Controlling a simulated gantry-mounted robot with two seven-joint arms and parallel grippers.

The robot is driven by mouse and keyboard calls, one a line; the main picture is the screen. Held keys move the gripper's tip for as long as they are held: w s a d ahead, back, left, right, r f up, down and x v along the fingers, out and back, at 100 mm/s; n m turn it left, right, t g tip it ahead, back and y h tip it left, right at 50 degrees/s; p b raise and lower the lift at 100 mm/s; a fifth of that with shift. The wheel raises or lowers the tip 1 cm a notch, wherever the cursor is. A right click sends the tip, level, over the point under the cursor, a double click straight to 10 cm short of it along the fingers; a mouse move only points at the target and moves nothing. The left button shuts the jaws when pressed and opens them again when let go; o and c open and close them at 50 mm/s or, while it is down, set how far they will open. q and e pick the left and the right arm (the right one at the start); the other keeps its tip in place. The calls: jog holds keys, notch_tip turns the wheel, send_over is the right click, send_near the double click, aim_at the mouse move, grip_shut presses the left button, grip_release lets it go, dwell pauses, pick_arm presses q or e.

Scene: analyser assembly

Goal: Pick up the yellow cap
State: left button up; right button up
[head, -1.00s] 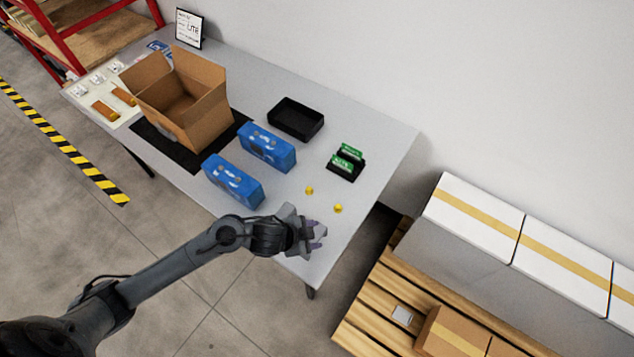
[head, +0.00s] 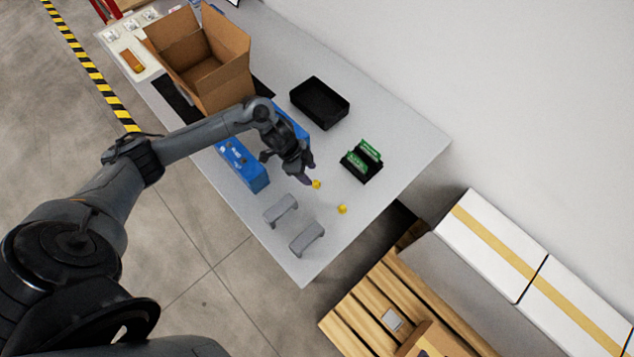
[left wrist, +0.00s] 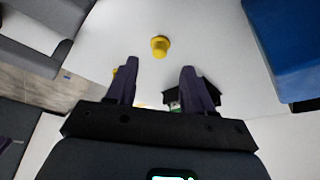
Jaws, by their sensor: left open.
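Two small yellow caps stand on the grey table: one (head: 317,184) right beside my left gripper (head: 309,174), the other (head: 343,209) a little further right and nearer the table's edge. My left gripper is open and empty, low over the table. In the left wrist view, a yellow cap (left wrist: 160,46) stands clear, just beyond the gap between the fingertips (left wrist: 159,67). A second bit of yellow (left wrist: 114,72) shows partly hidden behind the left finger. My right gripper is not in view.
Two grey brackets (head: 281,209) (head: 306,238) lie near the front edge. Blue boxes (head: 242,164) are left of the gripper, one partly behind my arm. A black holder with green boards (head: 362,161), a black tray (head: 320,102) and an open cardboard box (head: 217,90) stand farther back.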

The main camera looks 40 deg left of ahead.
aim_at(317, 182)
pick_arm(q)
jog(key=shift+b+x, duration=0.3)
jog(key=shift+x, duration=2.5)
jog(key=shift+w+d+r, duration=0.1)
jog(key=shift+d, duration=0.1)
jog(key=shift+c, duration=0.3)
grip_shut()
